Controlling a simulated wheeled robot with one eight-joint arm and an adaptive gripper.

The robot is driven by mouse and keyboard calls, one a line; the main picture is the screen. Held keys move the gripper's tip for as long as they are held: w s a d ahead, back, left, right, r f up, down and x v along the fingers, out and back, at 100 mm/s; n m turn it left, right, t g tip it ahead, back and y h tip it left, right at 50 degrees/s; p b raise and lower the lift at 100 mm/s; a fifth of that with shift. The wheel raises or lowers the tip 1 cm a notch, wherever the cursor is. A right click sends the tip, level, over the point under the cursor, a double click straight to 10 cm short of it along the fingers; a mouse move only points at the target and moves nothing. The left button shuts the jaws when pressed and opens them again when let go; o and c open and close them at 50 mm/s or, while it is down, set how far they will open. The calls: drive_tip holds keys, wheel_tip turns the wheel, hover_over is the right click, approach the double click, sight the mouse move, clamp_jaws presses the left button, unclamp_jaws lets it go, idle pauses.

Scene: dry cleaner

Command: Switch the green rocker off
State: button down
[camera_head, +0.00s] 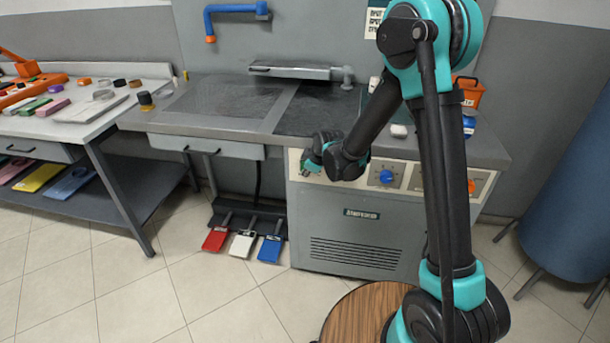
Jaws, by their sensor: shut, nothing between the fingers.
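The cream control panel (405,162) runs along the front of the grey work table. My gripper (309,165) is shut and empty, in front of the panel's left part or touching it; I cannot tell which. A blue knob (386,177) sits on the panel to the right of my gripper. My arm covers part of the panel right of this knob. An orange control (471,186) shows at the panel's right end.
Red (215,239), white (242,245) and blue (270,249) pedals stand on the floor below. A side table (62,126) with coloured items is at left. A blue cylinder (575,185) stands at right. A round wooden top (365,310) is low in front.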

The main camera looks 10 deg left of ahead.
idle(0.3)
drive_tip(key=shift+w+f, duration=0.2)
drive_tip(key=shift+w, duration=0.2)
drive_tip(key=shift+r, duration=0.1)
drive_tip(key=shift+r, duration=0.7)
